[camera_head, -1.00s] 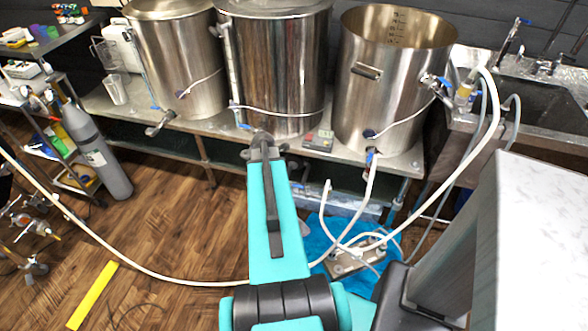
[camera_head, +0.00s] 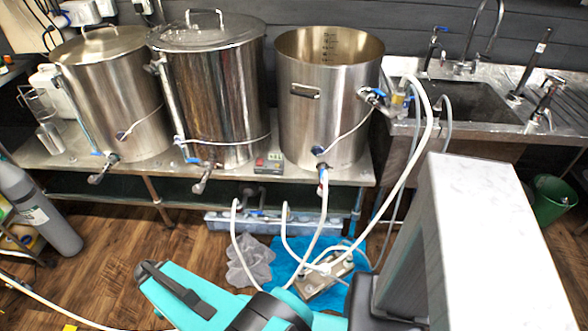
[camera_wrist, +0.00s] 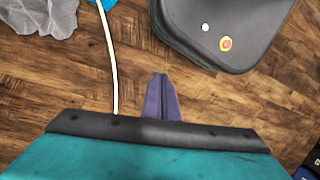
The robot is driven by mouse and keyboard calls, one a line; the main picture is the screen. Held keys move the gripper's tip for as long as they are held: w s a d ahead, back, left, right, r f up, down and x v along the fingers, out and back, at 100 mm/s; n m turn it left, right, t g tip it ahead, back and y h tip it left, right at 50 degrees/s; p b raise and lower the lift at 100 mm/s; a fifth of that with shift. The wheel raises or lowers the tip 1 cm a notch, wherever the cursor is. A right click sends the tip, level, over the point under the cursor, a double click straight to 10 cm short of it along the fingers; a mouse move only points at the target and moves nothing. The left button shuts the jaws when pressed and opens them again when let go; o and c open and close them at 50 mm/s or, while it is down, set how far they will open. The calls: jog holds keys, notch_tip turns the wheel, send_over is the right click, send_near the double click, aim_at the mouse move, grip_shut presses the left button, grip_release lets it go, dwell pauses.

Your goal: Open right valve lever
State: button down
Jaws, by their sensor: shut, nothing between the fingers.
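Three steel kettles stand on a metal bench in the head view. The right kettle (camera_head: 325,105) is open-topped. It has a low front valve with a blue lever (camera_head: 323,188) and a white hose running down from it. A second valve with a blue handle (camera_head: 374,93) is high on its right side. Whether either lever is open is too small to tell. My gripper (camera_wrist: 161,76) shows in the wrist view, its fingers together and empty, above the wooden floor and away from the valves. My gripper cannot be made out in the head view, where my teal arm is low in front.
The middle kettle (camera_head: 211,100) and left kettle (camera_head: 110,100) also have front valves. A small control box (camera_head: 268,163) sits on the bench. Hoses cross to a pump (camera_head: 325,282) on a blue cloth. A grey bag (camera_head: 250,262) lies beside it. A sink (camera_head: 465,102) is right.

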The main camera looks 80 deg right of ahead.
jog(key=s+a+f+m+g, duration=0.1)
jog(key=s+a+f+m, duration=0.1)
jog(key=s+a, duration=0.3)
jog(key=s+a+f+m+g+h, duration=0.1)
jog(key=s+a+f+m, duration=0.1)
jog(key=s+a, duration=0.4)
jog(key=a+f, duration=0.1)
jog(key=a, duration=0.3)
jog(key=shift+a+m+g, duration=0.3)
jog(key=shift+g, duration=0.1)
jog(key=shift+s, duration=0.1)
